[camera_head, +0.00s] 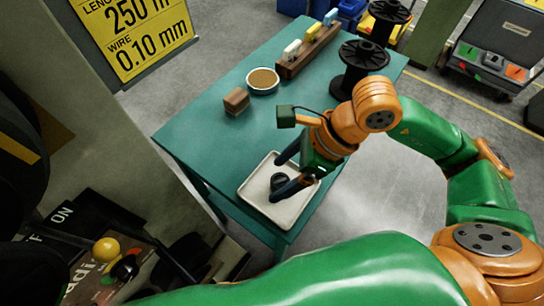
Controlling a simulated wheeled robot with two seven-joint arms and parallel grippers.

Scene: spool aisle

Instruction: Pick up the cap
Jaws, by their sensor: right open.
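A small dark round cap (279,182) sits in a pale shallow tray (291,213) at the near end of the teal table. My right gripper (275,179) reaches down over the tray. Its two dark fingers are spread, one on the far side of the cap and one on the near side. I cannot tell whether either finger touches the cap. The cap is largely visible between the fingers. My left gripper is not in view.
On the teal table (205,140) are a brown block (236,101), a round bowl (263,80) with brown contents, a black spool (364,55) and a wooden rack (309,55) with several small pieces. A yellow sign (137,30) stands at upper left.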

